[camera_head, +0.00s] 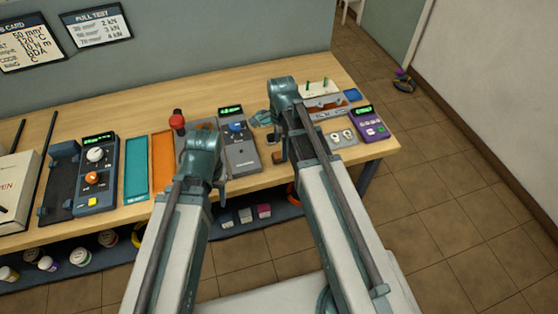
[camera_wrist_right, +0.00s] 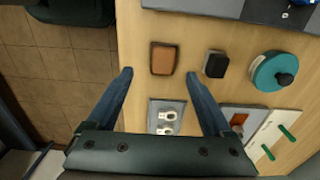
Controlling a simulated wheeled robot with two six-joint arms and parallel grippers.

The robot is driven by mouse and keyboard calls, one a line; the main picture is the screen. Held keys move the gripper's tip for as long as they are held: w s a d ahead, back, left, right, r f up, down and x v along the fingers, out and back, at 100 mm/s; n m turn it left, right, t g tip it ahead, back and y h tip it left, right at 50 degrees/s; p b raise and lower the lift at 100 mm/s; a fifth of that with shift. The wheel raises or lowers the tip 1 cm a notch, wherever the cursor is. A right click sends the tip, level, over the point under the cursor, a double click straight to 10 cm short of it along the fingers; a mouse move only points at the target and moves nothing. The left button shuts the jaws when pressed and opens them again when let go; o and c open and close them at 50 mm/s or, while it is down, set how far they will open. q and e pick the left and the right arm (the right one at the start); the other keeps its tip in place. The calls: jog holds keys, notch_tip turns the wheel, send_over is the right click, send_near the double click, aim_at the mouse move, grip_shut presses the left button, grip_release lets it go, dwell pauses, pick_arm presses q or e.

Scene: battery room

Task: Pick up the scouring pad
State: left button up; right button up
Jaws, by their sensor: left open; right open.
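The scouring pad seems to be the small brown, dark-edged block (camera_wrist_right: 163,58) on the wooden bench near its front edge. In the head view a bit of it (camera_head: 278,157) shows beside my right arm. My right gripper (camera_wrist_right: 159,76) is open and empty, with its two fingers either side of the pad in the wrist picture. Whether the fingers are down at its height I cannot tell. My left gripper (camera_head: 204,152) is over the bench near the red-knobbed device, with its fingertips mostly hidden by the arm.
A dark block (camera_wrist_right: 215,63) and a round teal thing with a black knob (camera_wrist_right: 273,71) lie further in. A grey tray with metal lugs (camera_wrist_right: 166,116) and a white board with green pegs (camera_wrist_right: 270,137) are close by. A purple meter (camera_head: 370,124) stands at the bench's right end.

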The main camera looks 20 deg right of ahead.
aim_at(279, 154)
jog(key=shift+f, duration=0.1)
jog(key=f+b, duration=0.5)
jog(key=shift+w+a, duration=0.25)
grip_shut()
